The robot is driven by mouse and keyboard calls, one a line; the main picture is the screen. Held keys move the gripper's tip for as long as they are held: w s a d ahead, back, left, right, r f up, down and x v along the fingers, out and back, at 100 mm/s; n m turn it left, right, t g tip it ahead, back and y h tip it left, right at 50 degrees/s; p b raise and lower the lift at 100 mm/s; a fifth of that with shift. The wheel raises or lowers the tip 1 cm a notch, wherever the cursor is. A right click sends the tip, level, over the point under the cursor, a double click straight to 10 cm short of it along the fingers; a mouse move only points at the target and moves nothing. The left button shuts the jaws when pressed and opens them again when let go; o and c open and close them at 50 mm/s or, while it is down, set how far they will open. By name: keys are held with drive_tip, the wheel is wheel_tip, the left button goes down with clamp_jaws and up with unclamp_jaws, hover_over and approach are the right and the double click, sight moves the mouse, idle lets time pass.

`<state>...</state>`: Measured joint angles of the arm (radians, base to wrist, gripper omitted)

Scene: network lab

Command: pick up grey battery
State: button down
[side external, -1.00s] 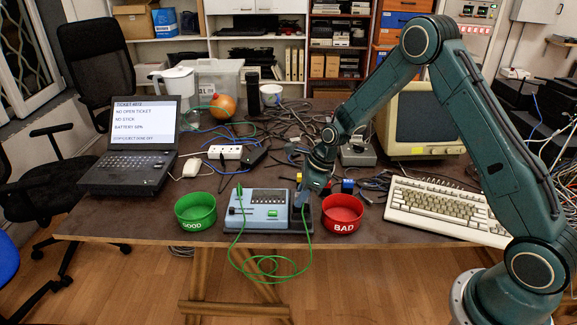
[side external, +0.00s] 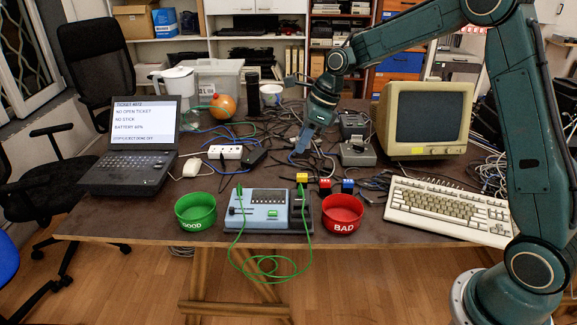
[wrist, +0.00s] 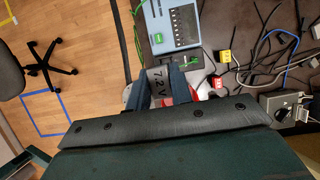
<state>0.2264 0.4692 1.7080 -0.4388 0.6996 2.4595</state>
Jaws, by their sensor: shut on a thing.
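My gripper (side external: 303,145) hangs in the air over the middle of the table, behind the small coloured blocks. In the wrist view its two dark fingers (wrist: 159,85) are closed on the grey battery (wrist: 158,82), marked 7.2 V. The fingers cover the battery's sides. In the side external view the battery is too small and too hidden by the fingers to make out clearly.
The blue tester (side external: 265,210) with green leads stands at the front edge, between the green GOOD bowl (side external: 195,212) and red BAD bowl (side external: 342,214). Yellow (side external: 302,177), red (side external: 325,184) and blue (side external: 347,186) blocks sit behind. Cables clutter the table; a keyboard (side external: 447,207) lies right.

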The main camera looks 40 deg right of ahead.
drive_tip(key=shift+r, duration=0.55)
